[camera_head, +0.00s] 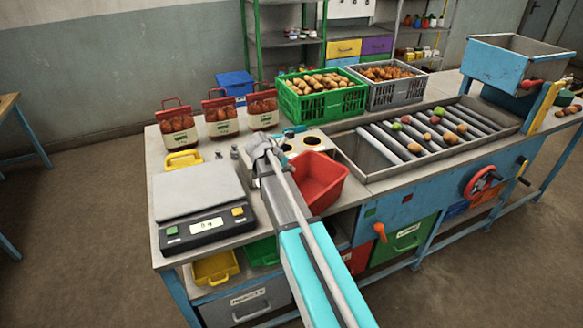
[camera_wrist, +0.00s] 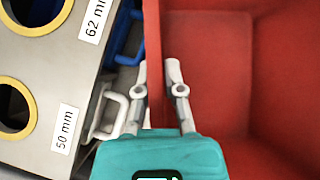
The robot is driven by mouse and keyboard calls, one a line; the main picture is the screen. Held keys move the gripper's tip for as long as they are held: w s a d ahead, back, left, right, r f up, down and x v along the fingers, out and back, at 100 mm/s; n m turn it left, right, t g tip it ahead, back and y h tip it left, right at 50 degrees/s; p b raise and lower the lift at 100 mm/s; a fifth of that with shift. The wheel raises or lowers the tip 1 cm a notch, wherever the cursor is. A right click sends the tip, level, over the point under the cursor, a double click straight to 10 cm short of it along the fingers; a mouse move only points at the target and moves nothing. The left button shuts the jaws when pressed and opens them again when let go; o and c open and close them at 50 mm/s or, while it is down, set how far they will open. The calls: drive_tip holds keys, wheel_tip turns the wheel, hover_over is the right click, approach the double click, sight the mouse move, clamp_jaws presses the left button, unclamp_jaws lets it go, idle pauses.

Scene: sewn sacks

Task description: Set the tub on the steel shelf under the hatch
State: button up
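The red tub (camera_head: 322,180) is at the front edge of the long bench, beside the round-holed plate; I cannot tell whether it rests on anything. My gripper (camera_head: 262,150) reaches over its left side. In the wrist view, the fingers of my gripper (camera_wrist: 157,75) stand close on both sides of the wall of the red tub (camera_wrist: 215,60) and appear shut on it. The inside of the tub that shows is empty. A green rack with grey shelves (camera_head: 290,40) stands at the back. I cannot make out a hatch for certain.
A scale (camera_head: 198,205) is left of my arm. Several red bags stand behind it. A green crate (camera_head: 322,103) and a grey crate (camera_head: 388,95) hold produce at the back. A roller tray (camera_head: 385,170) fills the right.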

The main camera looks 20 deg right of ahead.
drive_tip(key=o, duration=0.3)
drive_tip(key=shift+r, duration=0.25)
drive_tip(key=p+v, duration=0.9)
drive_tip(key=v, duration=0.3)
idle(0.3)
drive_tip(key=shift+f, duration=0.1)
idle(0.5)
